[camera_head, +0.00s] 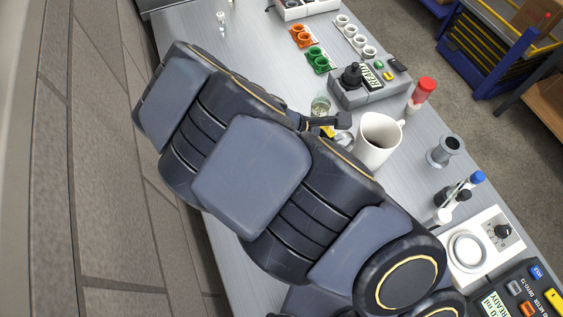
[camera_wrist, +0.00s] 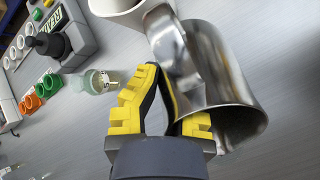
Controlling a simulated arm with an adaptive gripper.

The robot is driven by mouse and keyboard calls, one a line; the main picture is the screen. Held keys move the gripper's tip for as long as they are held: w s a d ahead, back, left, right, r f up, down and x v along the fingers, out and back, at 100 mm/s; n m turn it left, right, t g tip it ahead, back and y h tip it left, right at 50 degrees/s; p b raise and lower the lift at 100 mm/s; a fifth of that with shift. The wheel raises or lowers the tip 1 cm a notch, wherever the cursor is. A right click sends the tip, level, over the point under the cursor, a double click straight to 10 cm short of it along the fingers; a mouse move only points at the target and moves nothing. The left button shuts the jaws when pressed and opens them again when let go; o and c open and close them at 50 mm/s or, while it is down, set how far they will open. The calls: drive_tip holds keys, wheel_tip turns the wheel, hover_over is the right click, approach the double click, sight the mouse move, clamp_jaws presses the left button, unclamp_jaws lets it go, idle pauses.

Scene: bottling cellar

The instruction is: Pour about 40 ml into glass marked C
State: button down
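A shiny metal jug (camera_wrist: 225,80) fills the right of the wrist view. My gripper (camera_wrist: 168,112) has its yellow fingers closed about the jug's handle (camera_wrist: 180,65). The jug's contents do not show. In the head view my arm hides most of my gripper; a yellow finger part (camera_head: 327,131) shows beside the white jug. A small glass vessel (camera_head: 320,106) with a little pale liquid stands just beyond my gripper; it also shows in the wrist view (camera_wrist: 96,82). No letter C is readable on it.
A white jug (camera_head: 378,140) stands close to my gripper. Behind are a grey device with a black knob (camera_head: 352,76), green cups (camera_head: 318,60), orange cups (camera_head: 303,36) and white cups (camera_head: 356,36). A red-capped bottle (camera_head: 421,92), a metal cup (camera_head: 444,150) and a white scale-like device (camera_head: 470,250) stand right.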

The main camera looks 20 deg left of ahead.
drive_tip(key=shift+d+f+g+y, duration=0.1)
drive_tip(key=shift+f+g+y, duration=0.05)
drive_tip(key=shift+g+y, duration=0.3)
drive_tip(key=f+y, duration=0.1)
drive_tip(key=f, duration=0.1)
drive_tip(key=f+g+p, duration=0.1)
drive_tip(key=w+d+f+g+y, duration=0.1)
drive_tip(key=f, duration=0.1)
drive_tip(key=shift+w+f+y+p, duration=0.1)
drive_tip(key=shift+f+y+p, duration=0.25)
drive_tip(key=shift+w+d+r+g+y+p, duration=0.15)
drive_tip(key=shift+r+g+y, duration=0.1)
drive_tip(key=shift+r, duration=0.35)
drive_tip(key=shift+w+a+r+g+y+p, duration=0.15)
drive_tip(key=shift+r+g+y, duration=0.15)
drive_tip(key=shift+r, duration=0.3)
drive_tip(key=shift+w+d+r+g+y+p, duration=0.15)
drive_tip(key=shift+r+g+y, duration=0.1)
drive_tip(key=shift+r, duration=0.35)
drive_tip(key=shift+w+d+r+g+y+p, duration=0.15)
drive_tip(key=shift+w+r+g+y+p, duration=0.1)
drive_tip(key=shift+r+g+y+p, duration=0.25)
drive_tip(key=shift+w+d+r+g+y+p, duration=0.15)
drive_tip(key=shift+w+r+y+p, duration=0.15)
drive_tip(key=shift+r, duration=0.4)
